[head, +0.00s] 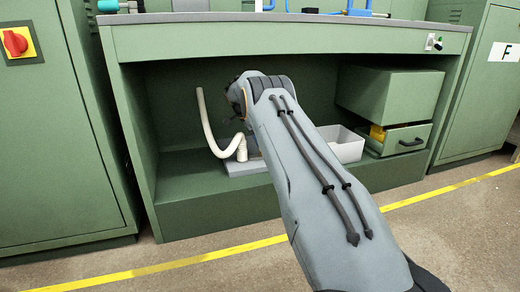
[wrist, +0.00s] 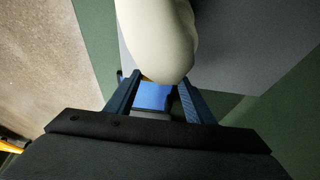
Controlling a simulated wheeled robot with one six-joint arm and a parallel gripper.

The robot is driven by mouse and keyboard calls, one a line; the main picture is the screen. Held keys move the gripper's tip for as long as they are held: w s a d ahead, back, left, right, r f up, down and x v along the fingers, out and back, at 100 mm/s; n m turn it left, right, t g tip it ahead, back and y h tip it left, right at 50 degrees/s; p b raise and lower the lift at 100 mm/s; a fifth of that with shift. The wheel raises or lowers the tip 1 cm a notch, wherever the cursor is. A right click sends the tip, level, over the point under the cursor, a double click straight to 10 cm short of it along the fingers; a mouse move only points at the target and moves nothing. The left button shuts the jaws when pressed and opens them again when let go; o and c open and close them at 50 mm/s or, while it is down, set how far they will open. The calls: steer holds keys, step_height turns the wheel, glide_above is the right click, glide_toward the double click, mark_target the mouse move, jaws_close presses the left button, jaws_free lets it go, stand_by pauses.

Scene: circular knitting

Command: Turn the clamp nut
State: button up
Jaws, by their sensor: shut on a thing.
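In the wrist view, the two dark blue fingers of my gripper (wrist: 158,98) stand apart on either side of a bright blue part (wrist: 152,98). A small yellow-orange sliver shows above it. They are shut on a part I take to be the clamp nut, largely hidden by a white pipe (wrist: 158,35) that fills the upper middle. In the head view, the white pipe (head: 207,130) bends down and up inside the open bay of the green bench, ending by a short white fitting (head: 242,152). My arm hides my gripper and the clamp there.
A grey base plate (head: 240,170) lies under the pipe. A light grey bin (head: 347,148) stands right of my arm. An open drawer (head: 405,138) with something yellow in it is farther right. The green bench (head: 290,40) top overhangs the bay.

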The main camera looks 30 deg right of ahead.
stand_by(0.4)
steer(key=o, duration=1.1)
steer(key=shift+c, duration=0.2)
steer(key=p+v, duration=0.3)
steer(key=v, duration=0.4)
steer(key=shift+r, duration=0.35)
steer(key=shift+a, duration=0.2)
